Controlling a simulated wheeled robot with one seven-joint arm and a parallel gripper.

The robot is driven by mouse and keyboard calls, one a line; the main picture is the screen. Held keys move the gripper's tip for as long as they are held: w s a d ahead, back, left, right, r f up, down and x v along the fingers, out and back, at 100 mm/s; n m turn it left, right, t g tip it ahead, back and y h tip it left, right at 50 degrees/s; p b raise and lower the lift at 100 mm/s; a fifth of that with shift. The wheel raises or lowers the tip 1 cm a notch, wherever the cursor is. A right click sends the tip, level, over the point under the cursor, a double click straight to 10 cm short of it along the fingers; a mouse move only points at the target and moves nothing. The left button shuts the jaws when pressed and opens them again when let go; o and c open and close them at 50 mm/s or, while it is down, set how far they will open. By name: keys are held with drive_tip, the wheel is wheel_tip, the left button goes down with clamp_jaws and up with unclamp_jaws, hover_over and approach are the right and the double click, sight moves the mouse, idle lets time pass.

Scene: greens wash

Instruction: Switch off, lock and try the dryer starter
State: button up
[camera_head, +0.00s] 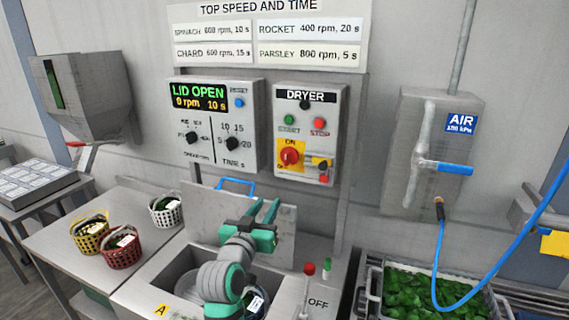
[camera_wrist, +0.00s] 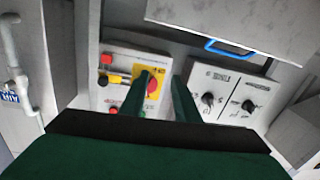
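The dryer starter (camera_head: 310,105) is a grey wall box labelled DRYER, with a green START button (camera_head: 289,119) and a red STOP button (camera_head: 319,122). Its red rotary switch (camera_head: 290,157) sits on a yellow plate marked ON at the top; the handle's exact angle is hard to read. A small yellow and black piece (camera_head: 320,163), perhaps a padlock, is right of the switch, with a red piece (camera_head: 323,179) below. My gripper (camera_head: 264,204) is open and empty, below and left of the starter.
The spinner panel (camera_head: 213,125) left of the starter reads LID OPEN, 0 rpm. The raised lid (camera_head: 200,205) with a blue handle stands behind my gripper. Several baskets (camera_head: 122,250) sit at left. A grey AIR box (camera_head: 455,110) and blue hose (camera_head: 438,265) are at right.

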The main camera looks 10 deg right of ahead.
drive_tip(key=m+h, duration=0.1)
drive_tip(key=m, duration=0.1)
approach(286, 159)
drive_tip(key=v, duration=0.2)
drive_tip(key=shift+g, duration=0.4)
drive_tip(key=x, duration=1.1)
drive_tip(key=shift+w+a+r, duration=0.15)
drive_tip(key=shift+r, duration=0.15)
clamp_jaws()
